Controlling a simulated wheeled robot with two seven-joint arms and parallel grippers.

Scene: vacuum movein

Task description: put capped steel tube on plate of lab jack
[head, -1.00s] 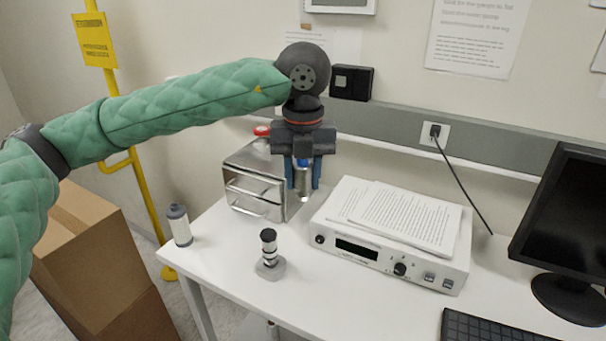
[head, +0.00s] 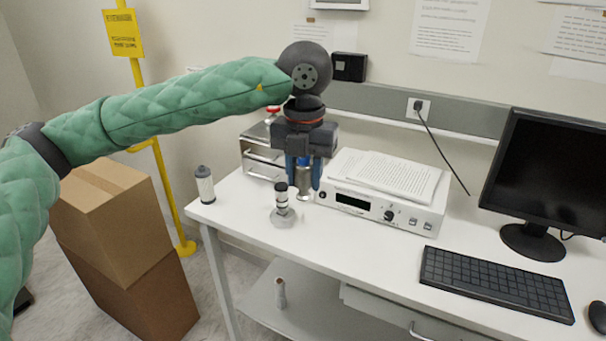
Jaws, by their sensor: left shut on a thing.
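My left gripper (head: 304,180) points down over the table and is shut on the capped steel tube (head: 305,182). The tube is upright, with its blue cap between the blue fingers. Its lower end shows below them; I cannot tell its exact height above the table. A boxy steel unit (head: 262,163) with bar handles stands behind and left of the gripper, partly hidden by it; a red part shows on top. I cannot tell for sure whether this is the lab jack, and no plate shows clearly. My right gripper is not in view.
A white instrument (head: 385,200) with papers is right. Keyboard (head: 495,282) and monitor (head: 545,185) lie further right. The front middle is clear.

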